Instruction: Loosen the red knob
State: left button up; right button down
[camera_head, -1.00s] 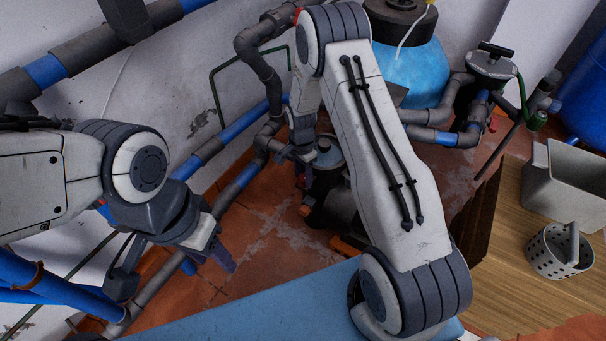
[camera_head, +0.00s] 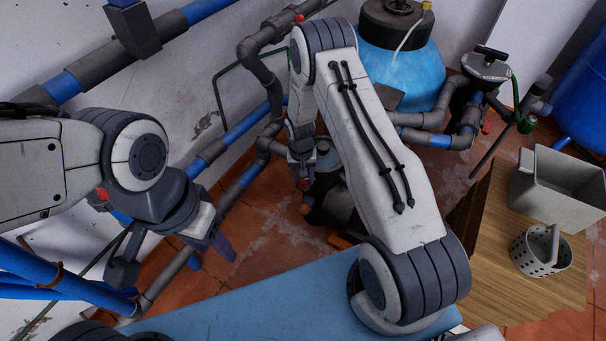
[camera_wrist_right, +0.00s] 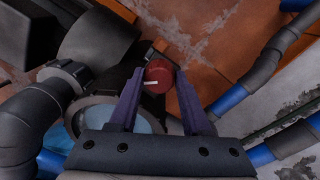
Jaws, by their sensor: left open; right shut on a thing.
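The red knob (camera_wrist_right: 159,73) shows in the right wrist view, round with a white mark on its face. It sits between the two purple fingers of my right gripper (camera_wrist_right: 161,84), which is shut on it. In the head view my right gripper (camera_head: 303,177) points down beside the wall pipes, and its arm hides part of the area; the knob is too small to make out clearly there. My left gripper (camera_head: 172,257) is open and empty at the left, well apart from the knob.
Grey and blue pipes (camera_head: 240,186) run along the wall close to both grippers. A blue tank (camera_head: 405,75) and a lidded pump (camera_head: 485,65) stand behind my right arm. A wooden table (camera_head: 488,235) at right holds a grey bin (camera_head: 545,185) and perforated caddy (camera_head: 540,255).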

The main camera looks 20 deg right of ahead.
jog(key=n+p, duration=0.2)
jog(key=n, duration=0.3)
jog(key=shift+r+n+p, duration=0.15)
jog(key=shift+n+p, duration=0.95)
jog(key=shift+n, duration=1.3)
jog(key=shift+c, duration=1.8)
grip_release()
